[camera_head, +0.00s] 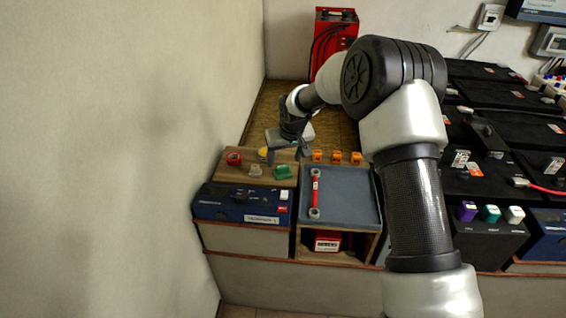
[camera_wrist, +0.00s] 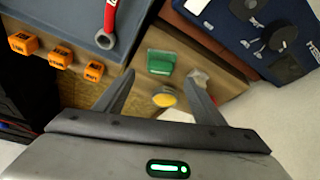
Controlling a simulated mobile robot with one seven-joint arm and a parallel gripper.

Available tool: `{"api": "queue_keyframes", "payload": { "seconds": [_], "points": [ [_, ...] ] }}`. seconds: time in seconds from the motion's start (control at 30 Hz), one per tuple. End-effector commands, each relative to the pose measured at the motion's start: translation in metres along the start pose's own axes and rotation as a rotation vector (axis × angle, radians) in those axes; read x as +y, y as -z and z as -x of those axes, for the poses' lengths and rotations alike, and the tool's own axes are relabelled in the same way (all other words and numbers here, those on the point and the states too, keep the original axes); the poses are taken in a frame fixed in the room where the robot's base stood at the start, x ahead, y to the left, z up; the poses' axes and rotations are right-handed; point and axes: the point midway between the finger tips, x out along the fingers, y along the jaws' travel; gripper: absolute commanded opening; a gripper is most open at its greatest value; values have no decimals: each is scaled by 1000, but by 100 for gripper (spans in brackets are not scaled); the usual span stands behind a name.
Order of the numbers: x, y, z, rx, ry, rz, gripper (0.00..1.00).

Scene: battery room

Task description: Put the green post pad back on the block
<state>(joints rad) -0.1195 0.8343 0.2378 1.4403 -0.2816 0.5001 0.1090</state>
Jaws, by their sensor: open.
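A green pad (camera_head: 283,172) lies on a wooden board (camera_head: 228,176) at the left; in the wrist view the pad (camera_wrist: 160,62) is just beyond my fingertips. My gripper (camera_head: 286,157) is over the back of that board, pointing down, with its jaws apart and empty. In the wrist view, my gripper (camera_wrist: 161,74) has a round yellow-topped piece (camera_wrist: 165,98) showing between its fingers. I cannot tell for certain which thing is the block; a dark block (camera_head: 478,240) at the right carries purple, teal and white pieces.
A red round piece (camera_head: 233,158) and a grey piece (camera_head: 255,171) share the board. A blue battery (camera_head: 240,204) stands in front. A grey tray (camera_head: 345,200) holds a red wrench (camera_head: 315,190). Three orange blocks (camera_head: 337,157) stand behind it. Black batteries (camera_head: 480,95) fill the right.

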Motion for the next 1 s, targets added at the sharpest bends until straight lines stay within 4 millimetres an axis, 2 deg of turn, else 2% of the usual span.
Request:
{"api": "queue_keyframes", "payload": {
  "seconds": [0.03,0.2,0.3,0.57,0.63,0.67,0.77,0.83,0.9,0.97,1.0],
  "points": [
    [0,2,14,2,0,0,63],
    [0,0,42,0,0,0,63],
    [0,1,53,0,0,1,63],
    [0,0,61,0,-1,0,63],
    [4,-1,74,3,-10,-2,63],
    [7,-2,83,5,-16,-3,63],
    [20,-10,131,13,-49,-13,63],
    [31,-23,175,19,-78,-29,63],
    [41,-44,219,22,-107,-50,63],
    [49,-65,255,25,-129,-74,63],
    [52,-81,277,28,-142,-90,63]
  ]
}}
